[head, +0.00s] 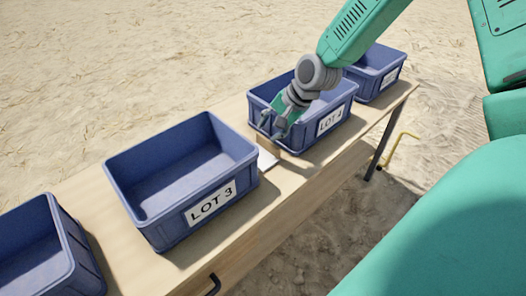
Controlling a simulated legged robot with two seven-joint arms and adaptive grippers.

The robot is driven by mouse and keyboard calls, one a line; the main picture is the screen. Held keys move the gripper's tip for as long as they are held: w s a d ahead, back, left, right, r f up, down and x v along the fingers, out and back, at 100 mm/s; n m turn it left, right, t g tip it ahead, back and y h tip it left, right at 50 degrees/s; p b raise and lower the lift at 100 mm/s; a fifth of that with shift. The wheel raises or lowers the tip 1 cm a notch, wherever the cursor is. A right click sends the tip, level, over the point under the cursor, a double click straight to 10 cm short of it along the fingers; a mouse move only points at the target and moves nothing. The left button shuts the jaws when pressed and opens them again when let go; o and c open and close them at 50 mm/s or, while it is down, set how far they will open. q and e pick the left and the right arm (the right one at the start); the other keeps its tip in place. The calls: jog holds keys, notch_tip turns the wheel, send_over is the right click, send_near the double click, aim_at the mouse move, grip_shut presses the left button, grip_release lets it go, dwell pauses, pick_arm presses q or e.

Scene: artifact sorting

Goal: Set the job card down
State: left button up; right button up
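A small white flat piece (267,159), which looks like the job card, lies on the table between the LOT 3 and LOT 4 bins. A small tan piece (268,143) shows just behind it; I cannot tell what it is. My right gripper (272,127) points down just above these pieces, at the left end of the LOT 4 bin. Its two fingertips look apart, with nothing clearly between them. I cannot tell whether it touches the bin. My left gripper is not in view.
The blue LOT 3 bin (233,166) stands left of the gap and the blue LOT 4 bin (345,107) right of it. More blue bins stand at the far end (399,66) and near left (80,255). The wooden table (290,170) has little free room between bins.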

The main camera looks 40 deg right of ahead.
aim_at(268, 140)
notch_tip(268, 140, up, 6)
jog(key=w+d+n+g+h, duration=0.1)
jog(key=n+g+h, duration=0.15)
jog(key=n, duration=0.55)
jog(key=w+n+g+h, duration=0.1)
jog(key=n+g, duration=0.2)
jog(key=n, duration=0.5)
jog(key=shift+y, duration=0.25)
notch_tip(268, 140, down, 13)
jog(key=shift+f+b, duration=0.1)
jog(key=shift+b, duration=1.05)
grip_shut()
